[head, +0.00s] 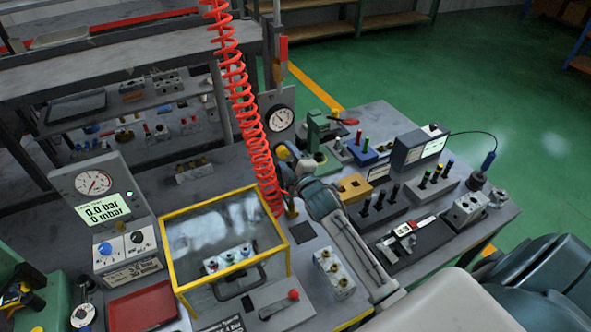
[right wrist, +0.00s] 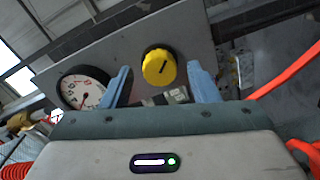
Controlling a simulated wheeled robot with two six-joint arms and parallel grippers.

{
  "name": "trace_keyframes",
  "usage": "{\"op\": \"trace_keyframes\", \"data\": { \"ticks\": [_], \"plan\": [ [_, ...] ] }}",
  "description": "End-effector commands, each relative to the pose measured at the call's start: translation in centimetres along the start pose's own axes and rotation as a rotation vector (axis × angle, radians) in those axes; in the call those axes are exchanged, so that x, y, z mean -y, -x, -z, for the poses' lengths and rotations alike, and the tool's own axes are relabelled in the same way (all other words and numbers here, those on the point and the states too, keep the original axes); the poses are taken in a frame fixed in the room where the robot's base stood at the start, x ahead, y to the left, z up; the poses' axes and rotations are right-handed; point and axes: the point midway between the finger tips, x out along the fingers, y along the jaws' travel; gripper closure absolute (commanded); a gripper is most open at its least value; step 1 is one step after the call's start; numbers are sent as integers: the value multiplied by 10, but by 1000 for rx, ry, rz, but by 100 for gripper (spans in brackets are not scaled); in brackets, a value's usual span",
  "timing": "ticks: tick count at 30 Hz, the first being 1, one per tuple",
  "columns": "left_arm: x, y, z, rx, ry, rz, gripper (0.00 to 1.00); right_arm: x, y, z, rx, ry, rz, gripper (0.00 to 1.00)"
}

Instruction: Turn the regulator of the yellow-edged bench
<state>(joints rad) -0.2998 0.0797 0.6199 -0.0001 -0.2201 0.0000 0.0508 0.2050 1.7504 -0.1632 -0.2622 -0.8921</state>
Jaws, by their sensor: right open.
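The regulator is a yellow knob (right wrist: 158,67) with a dark slot mark on a grey panel (right wrist: 190,35); a round gauge (right wrist: 85,90) sits on the same panel. In the head view the panel's gauge (head: 281,120) shows behind the red hose, with the yellow knob (head: 283,152) just below it. My right gripper (head: 284,170) is at the panel, low in front of the knob. In the right wrist view its two blue fingers (right wrist: 160,80) are apart, one on each side of the knob; I cannot tell whether they touch it. My left gripper is not in view.
A red coiled hose (head: 245,110) hangs close beside my right gripper. A yellow-framed clear cover (head: 225,237) stands left of my arm. Blocks with black pegs (head: 378,203) and a caliper (head: 407,228) lie to its right. A second gauge panel (head: 95,183) stands at left.

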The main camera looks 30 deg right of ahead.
Motion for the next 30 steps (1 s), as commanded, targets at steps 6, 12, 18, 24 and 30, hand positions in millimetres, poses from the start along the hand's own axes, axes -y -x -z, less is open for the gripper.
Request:
{"op": "trace_keyframes", "data": {
  "ticks": [6, 12, 18, 24, 30],
  "plan": [
    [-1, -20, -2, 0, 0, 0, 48, 5, 42, -1, -2, 2, 0, 45],
    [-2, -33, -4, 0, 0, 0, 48, 4, 77, -1, -2, 2, 0, 45],
    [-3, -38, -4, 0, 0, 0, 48, 2, 94, 0, -1, 0, 0, 45],
    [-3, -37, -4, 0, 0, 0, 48, 1, 96, 0, 0, 0, 0, 45],
    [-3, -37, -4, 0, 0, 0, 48, 1, 96, 0, 0, 0, 0, 45]
  ]
}}
